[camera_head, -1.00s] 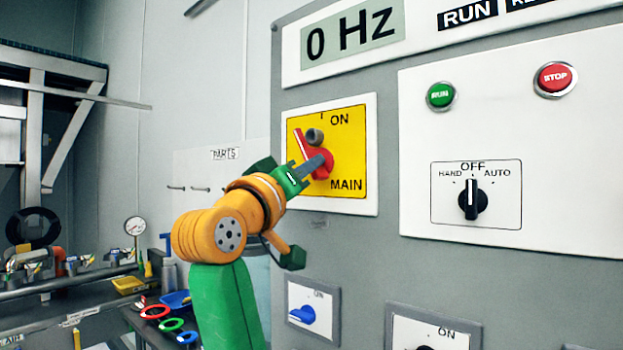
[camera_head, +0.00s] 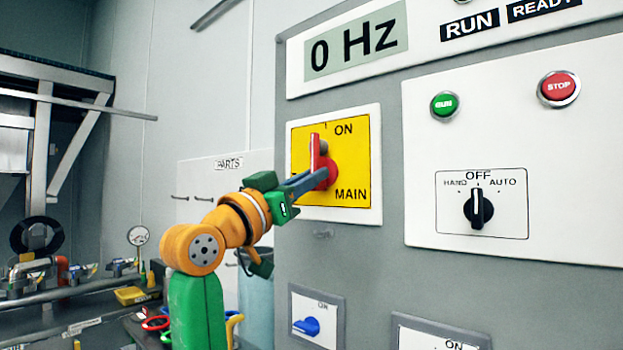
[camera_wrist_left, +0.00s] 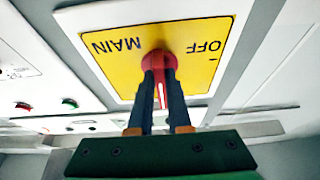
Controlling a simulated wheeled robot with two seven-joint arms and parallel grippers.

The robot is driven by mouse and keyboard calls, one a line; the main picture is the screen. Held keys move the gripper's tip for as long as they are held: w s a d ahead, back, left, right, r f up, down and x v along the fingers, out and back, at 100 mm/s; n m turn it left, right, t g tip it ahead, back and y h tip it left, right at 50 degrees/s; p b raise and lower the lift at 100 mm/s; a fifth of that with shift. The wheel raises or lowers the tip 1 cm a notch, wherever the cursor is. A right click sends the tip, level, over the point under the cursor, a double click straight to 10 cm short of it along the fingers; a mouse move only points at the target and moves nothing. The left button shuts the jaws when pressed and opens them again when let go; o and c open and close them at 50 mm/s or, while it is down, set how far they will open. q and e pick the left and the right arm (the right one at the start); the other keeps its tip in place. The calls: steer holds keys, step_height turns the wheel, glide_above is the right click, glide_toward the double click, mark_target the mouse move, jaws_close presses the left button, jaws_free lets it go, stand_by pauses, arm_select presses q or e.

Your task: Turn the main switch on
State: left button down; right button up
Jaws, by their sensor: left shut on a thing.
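The main switch is a red rotary handle (camera_head: 316,150) on a yellow plate (camera_head: 352,160) marked ON and MAIN. The handle points almost straight up, a little left of the word ON. My left gripper (camera_head: 318,178) reaches in from the left, with its fingers shut on the red handle. In the left wrist view the two dark fingers (camera_wrist_left: 161,85) lie on either side of the red handle (camera_wrist_left: 160,60), which has a white line along it. The word OFF shows on the plate in that view. My right gripper is not in view.
The grey cabinet also carries a green RUN button (camera_head: 444,104), a red STOP button (camera_head: 558,88), a black HAND/OFF/AUTO selector (camera_head: 478,208) and a blue switch (camera_head: 307,326) below. The display (camera_head: 355,42) reads 0 Hz. A cluttered bench stands at the left.

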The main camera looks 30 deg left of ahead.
arm_select(q)
steer(key=shift+s+r, duration=0.1)
steer(key=shift+r, duration=0.1)
steer(key=c, duration=1.1)
jaws_free()
steer(key=shift+c, duration=0.2)
steer(key=shift+s, duration=0.15)
steer(key=b+v, duration=0.4)
steer(key=v, duration=0.3)
steer(key=shift+b, duration=0.35)
